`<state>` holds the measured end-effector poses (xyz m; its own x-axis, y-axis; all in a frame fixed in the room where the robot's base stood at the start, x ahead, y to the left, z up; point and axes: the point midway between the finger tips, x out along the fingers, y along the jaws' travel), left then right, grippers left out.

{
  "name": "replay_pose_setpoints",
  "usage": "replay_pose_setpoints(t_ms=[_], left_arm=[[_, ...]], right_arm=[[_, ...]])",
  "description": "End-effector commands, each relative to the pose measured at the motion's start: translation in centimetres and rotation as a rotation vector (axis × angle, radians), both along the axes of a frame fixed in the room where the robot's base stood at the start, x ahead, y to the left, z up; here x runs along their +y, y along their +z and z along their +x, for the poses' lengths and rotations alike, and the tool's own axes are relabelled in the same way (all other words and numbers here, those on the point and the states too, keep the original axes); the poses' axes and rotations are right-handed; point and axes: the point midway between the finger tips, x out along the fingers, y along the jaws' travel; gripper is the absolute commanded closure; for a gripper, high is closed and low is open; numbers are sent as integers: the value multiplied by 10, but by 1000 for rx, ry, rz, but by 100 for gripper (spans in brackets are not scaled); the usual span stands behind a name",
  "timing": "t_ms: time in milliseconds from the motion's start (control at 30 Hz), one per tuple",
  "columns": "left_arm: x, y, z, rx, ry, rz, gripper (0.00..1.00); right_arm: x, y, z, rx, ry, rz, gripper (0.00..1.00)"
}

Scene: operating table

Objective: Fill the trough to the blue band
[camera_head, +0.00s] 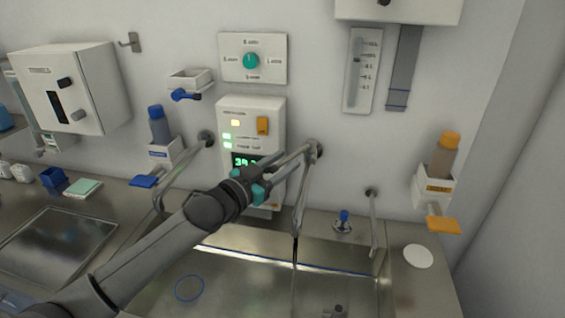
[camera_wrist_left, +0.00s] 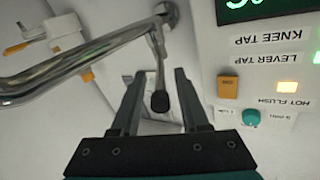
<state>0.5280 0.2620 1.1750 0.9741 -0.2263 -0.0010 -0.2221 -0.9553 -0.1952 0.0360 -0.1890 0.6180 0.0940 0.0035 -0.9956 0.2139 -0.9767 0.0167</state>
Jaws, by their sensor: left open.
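The steel trough (camera_head: 235,268) is at the lower middle of the head view, with a thin blue band (camera_head: 330,272) along its back wall. A chrome wall tap (camera_head: 303,180) hangs over it. A thin dark line runs down below the spout; I cannot tell if it is water. My left gripper (camera_head: 285,162) reaches up to this tap. In the wrist view the left gripper (camera_wrist_left: 158,78) is open, and the tap's lever with a black knob (camera_wrist_left: 160,101) shows between its fingers; contact cannot be told. The water level is unclear. My right gripper is not in view.
A control box (camera_head: 276,107) with a green display is on the wall behind the gripper. Other chrome spouts stand left (camera_head: 172,172) and right (camera_head: 375,225). Blue (camera_head: 158,125) and orange (camera_head: 443,160) bottle dispensers flank the trough. A blue ring (camera_head: 189,288) lies at lower left.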

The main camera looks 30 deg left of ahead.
Motion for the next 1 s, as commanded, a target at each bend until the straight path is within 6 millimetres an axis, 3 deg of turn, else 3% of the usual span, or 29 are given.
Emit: replay_pose_setpoints(t_ms=[300,700,1000], left_arm=[[0,0,1,0,0,0,55],[0,0,1,0,0,0,100],[0,0,1,0,0,0,100]], right_arm=[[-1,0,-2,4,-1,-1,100],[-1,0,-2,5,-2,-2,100],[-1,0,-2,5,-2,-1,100]])
